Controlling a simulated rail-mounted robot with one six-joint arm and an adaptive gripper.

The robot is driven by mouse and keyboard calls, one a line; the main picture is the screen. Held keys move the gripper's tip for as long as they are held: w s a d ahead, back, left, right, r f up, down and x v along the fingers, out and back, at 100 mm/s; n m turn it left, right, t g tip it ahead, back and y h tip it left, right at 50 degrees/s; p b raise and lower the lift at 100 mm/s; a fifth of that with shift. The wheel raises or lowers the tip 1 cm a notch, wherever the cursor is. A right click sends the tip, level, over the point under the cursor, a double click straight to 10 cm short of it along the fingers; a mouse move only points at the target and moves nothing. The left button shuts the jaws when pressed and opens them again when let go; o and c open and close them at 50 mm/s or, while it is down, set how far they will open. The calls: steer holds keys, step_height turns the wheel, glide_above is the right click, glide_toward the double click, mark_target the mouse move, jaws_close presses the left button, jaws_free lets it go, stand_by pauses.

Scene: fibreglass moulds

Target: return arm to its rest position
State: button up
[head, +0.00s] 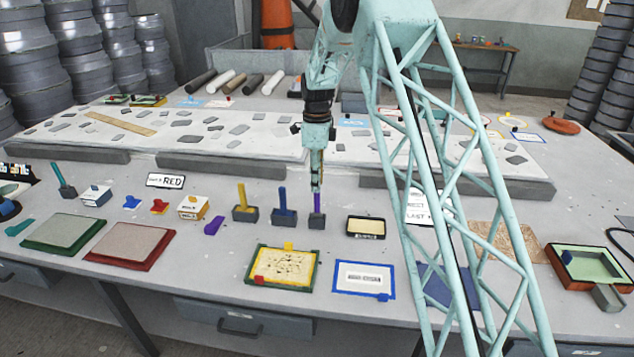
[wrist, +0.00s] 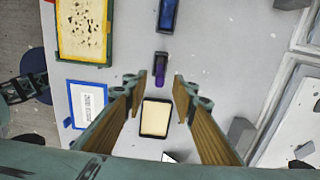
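My gripper (head: 316,186) hangs pointing down over the work table, at the end of my pale green arm. In the wrist view its two wood-faced fingers (wrist: 157,84) are spread apart with nothing held between them. A purple handle (head: 317,202) stands upright in a small dark grey block (head: 317,221) just below the fingertips. In the wrist view the purple handle (wrist: 160,72) shows near the gap between the tips. I cannot tell the exact clearance. My arm's lattice link crosses the right side of the head view and hides part of the table.
Blue (head: 282,198) and yellow (head: 241,196) handles stand in blocks to the left. A dark tray with a cream inside (head: 366,227) lies to the right. A framed yellow panel (head: 283,268) lies in front. Grey slabs with stone pieces (head: 210,130) lie behind.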

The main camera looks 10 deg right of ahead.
steer(key=shift+s+r, duration=0.35)
steer(key=shift+r, duration=0.35)
steer(key=s+r+n+t+b, duration=0.25)
steer(key=s+r+n, duration=0.85)
steer(key=s+r, duration=1.55)
steer(key=s+r+n+b, duration=0.25)
steer(key=s+n, duration=0.35)
steer(key=s, duration=1.5)
steer(key=s+f+n, duration=0.2)
steer(key=s, duration=0.6)
steer(key=s+f+n+t, duration=0.1)
steer(key=s+f+n, duration=0.1)
steer(key=s, duration=0.7)
steer(key=shift+f+n, duration=0.15)
steer(key=shift+n, duration=0.45)
steer(key=shift+t, duration=0.25)
